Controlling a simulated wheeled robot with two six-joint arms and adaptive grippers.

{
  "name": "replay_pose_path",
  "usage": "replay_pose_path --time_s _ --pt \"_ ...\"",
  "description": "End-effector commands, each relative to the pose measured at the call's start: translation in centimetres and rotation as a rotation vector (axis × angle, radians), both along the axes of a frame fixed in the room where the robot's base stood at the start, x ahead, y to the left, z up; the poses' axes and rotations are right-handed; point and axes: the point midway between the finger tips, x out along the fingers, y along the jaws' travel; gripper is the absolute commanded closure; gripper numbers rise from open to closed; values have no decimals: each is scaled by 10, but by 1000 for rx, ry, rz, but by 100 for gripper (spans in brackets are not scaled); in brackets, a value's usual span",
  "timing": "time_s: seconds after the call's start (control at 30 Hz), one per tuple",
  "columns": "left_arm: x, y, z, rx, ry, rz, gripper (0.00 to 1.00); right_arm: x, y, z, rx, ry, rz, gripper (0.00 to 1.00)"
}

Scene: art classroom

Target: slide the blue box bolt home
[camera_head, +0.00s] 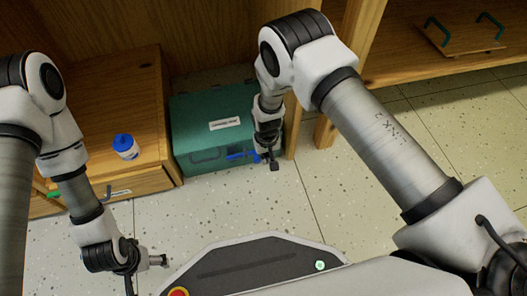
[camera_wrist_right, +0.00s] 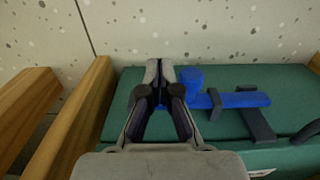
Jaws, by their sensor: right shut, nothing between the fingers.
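The teal box (camera_head: 205,110) stands on the floor under the wooden furniture, with a white label on it. The blue bolt (camera_head: 238,156) is low on its front; in the right wrist view the bolt's bar (camera_wrist_right: 245,99) passes under dark brackets (camera_wrist_right: 257,118), with an upright round knob (camera_wrist_right: 190,78) at its left. My right gripper (camera_head: 272,160) is shut and empty at the bolt's right end; in the wrist view its fingertips (camera_wrist_right: 160,72) are just left of the knob. Contact is unclear. My left gripper (camera_head: 150,272) is open and empty over the floor.
A wooden cabinet (camera_head: 115,90) with a blue-capped white jar (camera_head: 125,147) on it stands left of the box. A wooden post (camera_head: 292,128) is close right of my right gripper. A board with teal handles (camera_head: 462,38) lies at upper right. The floor in front is clear.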

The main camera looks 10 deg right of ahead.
Motion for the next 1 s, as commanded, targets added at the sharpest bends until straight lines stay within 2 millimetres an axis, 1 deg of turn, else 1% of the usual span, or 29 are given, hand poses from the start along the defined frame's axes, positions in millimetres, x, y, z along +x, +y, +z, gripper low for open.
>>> replay_pose_path --time_s 0.27,0.5,0.63,1.0 --pt "0 0 0 0 0 0 13 0 -1 0 0 0 -1 100" --pt "0 0 4 0 0 0 13 0 -10 1 0 1 -1 100" --pt "1 0 5 0 -3 4 13 0 -11 1 0 0 0 100" --pt "-1 0 37 0 1 -2 13 0 -11 34 0 0 -1 100"
